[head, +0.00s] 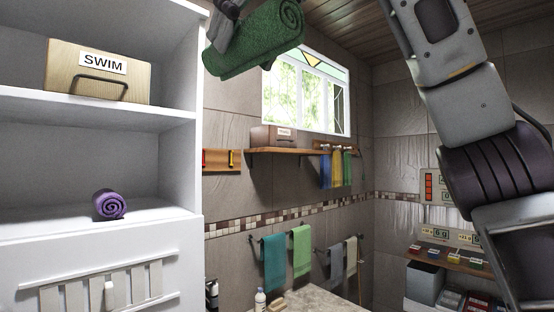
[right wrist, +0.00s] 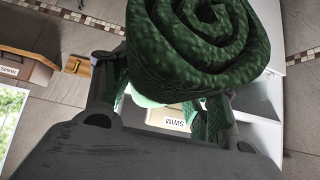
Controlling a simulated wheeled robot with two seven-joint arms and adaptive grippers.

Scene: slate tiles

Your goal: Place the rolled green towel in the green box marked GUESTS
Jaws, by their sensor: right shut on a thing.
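The rolled green towel (head: 258,40) is held high in the head view, in front of the tiled wall and above the window. My right gripper (head: 224,24) is shut on it near its left end. In the right wrist view the towel's spiral end (right wrist: 197,42) fills the upper middle, between the fingers of the right gripper (right wrist: 160,98), and hides much behind it. No green box marked GUESTS shows in either view. My left gripper is not in view.
A white shelf unit (head: 165,165) at left holds a wooden box marked SWIM (head: 98,72), also in the right wrist view (right wrist: 168,120), and a rolled purple towel (head: 109,204) below. A small brown box (head: 272,137) stands on the wall shelf (head: 300,151). Hanging towels (head: 274,262) line the wall.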

